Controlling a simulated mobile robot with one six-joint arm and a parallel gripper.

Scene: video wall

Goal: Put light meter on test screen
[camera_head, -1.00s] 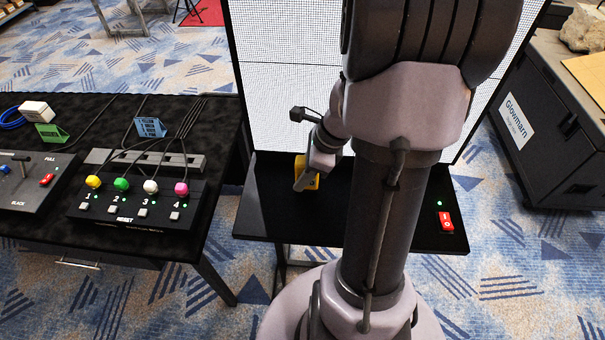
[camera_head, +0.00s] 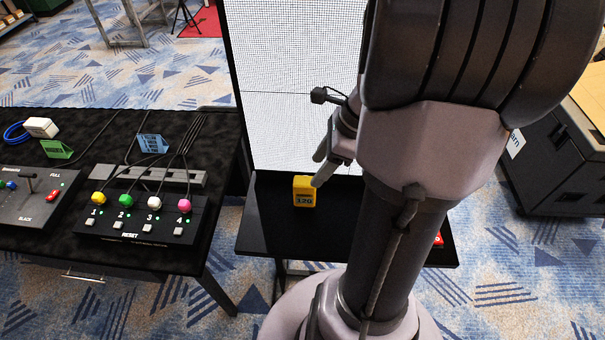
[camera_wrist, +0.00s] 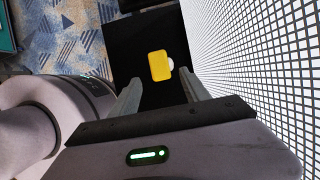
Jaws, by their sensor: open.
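The yellow light meter (camera_head: 304,191) stands on the black shelf (camera_head: 262,235) in front of the lit white test screen (camera_head: 290,70). Its small display reads what looks like 120. My gripper (camera_head: 322,172) is just right of the meter and above it, apart from it. In the wrist view the open fingers (camera_wrist: 162,90) point down toward the shelf, with the yellow meter (camera_wrist: 158,65) beyond their tips and nothing between them. A pale round part shows on the meter's right side there. The screen's grid (camera_wrist: 255,50) rises close at the right.
A black table (camera_head: 50,255) at left carries a control box with coloured knobs (camera_head: 140,215) and cables. A dark case (camera_head: 565,175) stands at far right.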

